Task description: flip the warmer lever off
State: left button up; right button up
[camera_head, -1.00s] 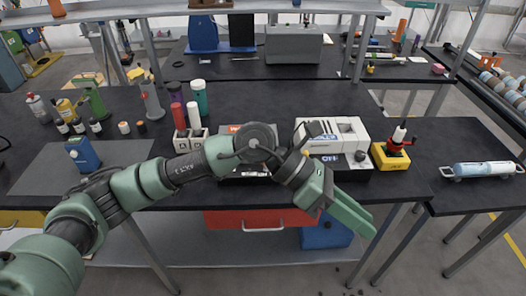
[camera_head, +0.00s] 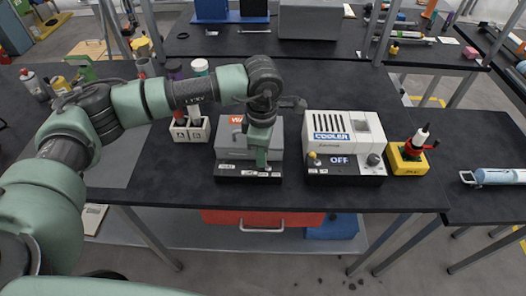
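The warmer (camera_head: 229,148) is a grey box on a black base at the front of the black table, its label partly hidden behind my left arm. My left gripper (camera_head: 262,166) points down in front of the warmer's right half, over the front edge of its base. The fingers are seen edge-on, so I cannot tell whether they are open or shut, or whether they touch the warmer. The warmer's lever cannot be made out; the gripper covers that part of the front. My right gripper is out of view.
The white cooler (camera_head: 345,133), reading OFF, stands right of the warmer with a gap between. A yellow block with a red-handled device (camera_head: 408,158) is beside the cooler. A white tube rack (camera_head: 190,132) stands left of the warmer. The table's front edge (camera_head: 330,207) is close.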

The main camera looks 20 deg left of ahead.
pick_arm(q)
jog(key=shift+f, duration=0.6)
grip_shut()
jog(key=shift+f+b, duration=0.2)
jog(key=shift+b, duration=0.1)
jog(key=shift+a+f+h+b, duration=0.25)
jog(key=shift+h+b, duration=0.25)
jog(key=shift+b, duration=0.5)
jog(key=shift+s+r, duration=0.1)
jog(key=shift+r, duration=0.25)
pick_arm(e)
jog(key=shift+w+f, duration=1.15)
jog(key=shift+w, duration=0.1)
pick_arm(q)
grip_release()
jog(key=shift+r, duration=0.1)
